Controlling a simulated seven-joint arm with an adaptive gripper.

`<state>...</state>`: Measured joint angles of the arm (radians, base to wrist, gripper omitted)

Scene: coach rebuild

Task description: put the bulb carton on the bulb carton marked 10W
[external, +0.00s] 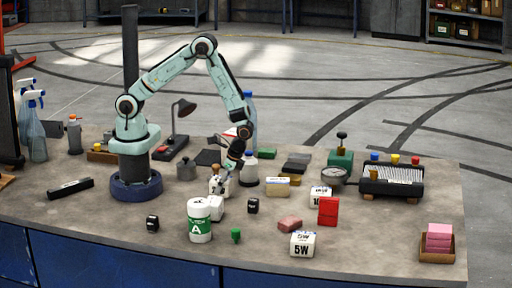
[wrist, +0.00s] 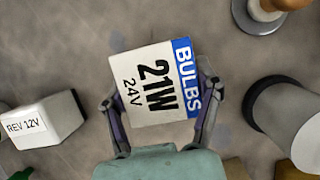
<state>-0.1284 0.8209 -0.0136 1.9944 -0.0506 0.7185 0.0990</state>
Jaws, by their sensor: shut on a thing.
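My gripper (external: 226,187) is shut on a white bulb carton with a blue BULBS strip, marked 21W 24V (wrist: 150,82). Its fingers (wrist: 158,95) grip two opposite sides in the wrist view. In the external view this carton (external: 217,187) is partly hidden by the gripper, low over the table left of the middle; I cannot tell whether it touches the table. The bulb carton marked 10W (external: 320,196) appears to be the white one right of the middle, its marking only partly readable. Another white carton, marked 5W (external: 302,245), stands near the front edge.
A white box marked REV 12V (wrist: 42,122) stands close to the held carton. A white-and-green canister (external: 199,222), a black box (external: 253,206), a cream-topped box (external: 277,187), a red block (external: 328,211) and a pinkish block (external: 290,224) stand around. A metal dish (external: 333,176) is behind the 10W carton.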

